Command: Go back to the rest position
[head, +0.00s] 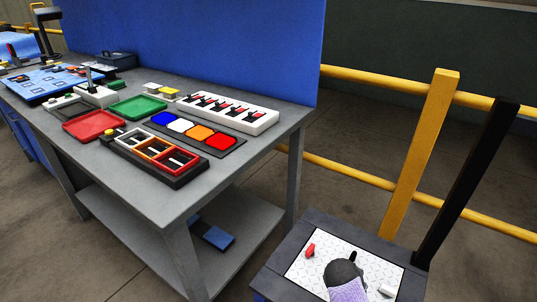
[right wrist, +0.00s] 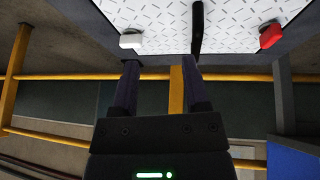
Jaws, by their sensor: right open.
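My right gripper (right wrist: 161,62) shows in the right wrist view with its two dark purplish fingers apart and nothing seen between them. That view is upside down. The fingers point toward a white diamond-pattern plate (right wrist: 160,15). A black upright piece (right wrist: 197,27) stands just past one fingertip; I cannot tell if they touch. A white block (right wrist: 131,40) and a red block (right wrist: 269,36) are at the plate's edge, to either side. In the head view the plate (head: 312,269) lies on a small dark stand at lower right. My left gripper is not in view.
A grey workbench (head: 265,145) at left holds a red tray (head: 93,124), a green tray (head: 137,106), a colored-square strip (head: 200,133) and a sectioned box (head: 158,153). A yellow post (head: 420,150) and a black post (head: 465,185) rise behind the stand. Floor between bench and stand is clear.

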